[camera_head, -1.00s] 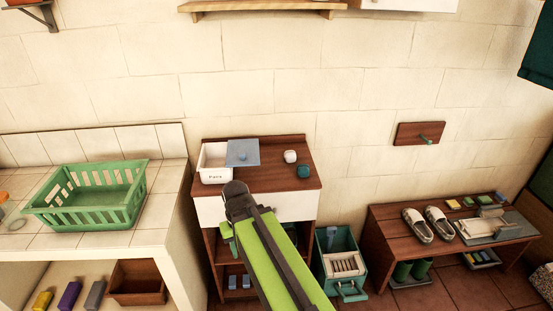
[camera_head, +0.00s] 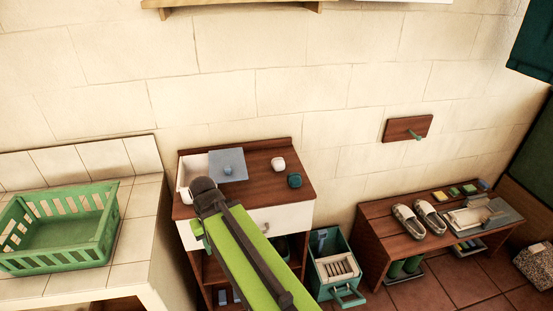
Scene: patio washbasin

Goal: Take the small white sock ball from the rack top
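The small white sock ball (camera_head: 278,164) sits on the brown rack top (camera_head: 262,187), near its back right. A teal ball (camera_head: 294,180) lies just in front of it, to the right. My arm reaches up from the bottom of the view, its dark end (camera_head: 205,192) over the front left of the rack. The sock ball is beyond it, to the right, and the two are apart. My gripper's fingers cannot be made out, so I cannot tell whether they are open or shut.
A white box (camera_head: 186,170) and a blue-grey square (camera_head: 228,165) with a small blue thing on it occupy the rack's left. A green basket (camera_head: 60,259) stands on the tiled counter at left. A teal crate (camera_head: 325,285) and a shoe bench (camera_head: 380,232) stand at right.

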